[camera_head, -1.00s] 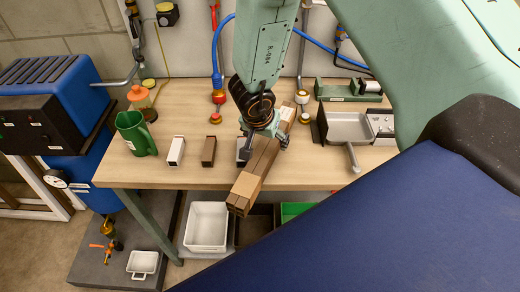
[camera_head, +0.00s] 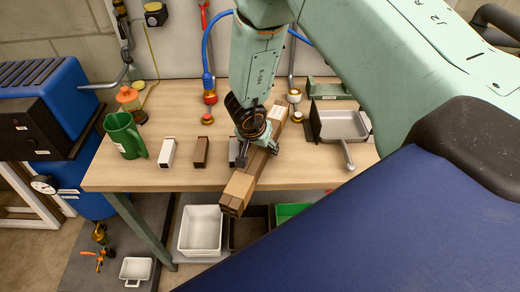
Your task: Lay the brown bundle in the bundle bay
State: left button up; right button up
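The brown bundle (camera_head: 240,187) is a long stack of brown bars with a lighter tan band. It slants across the front edge of the workbench, its near end sticking out past the edge towards me. My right gripper (camera_head: 257,153) comes down from above, with a finger on each side of the bundle, and appears shut on it. The gripper hides the middle of the bundle; its far end shows behind. I cannot tell whether the bundle touches the bench. I cannot tell for certain which place is the bundle bay. My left gripper is not in view.
On the wooden bench (camera_head: 120,175) stand a green jug (camera_head: 124,135), a white bar (camera_head: 167,152), a brown bar (camera_head: 200,152) and a grey metal tray (camera_head: 341,124). Below are a white bin (camera_head: 201,231), a dark bin (camera_head: 247,230) and a green bin (camera_head: 288,212).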

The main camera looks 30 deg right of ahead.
jog(key=shift+d, duration=0.1)
jog(key=c, duration=0.3)
jog(key=shift+s, duration=0.1)
jog(key=c, duration=0.3)
jog(key=shift+w, duration=0.2)
grip_shut()
jog(key=shift+r, duration=0.1)
notch_tip(320, 180, up, 18)
jog(key=p, duration=0.7)
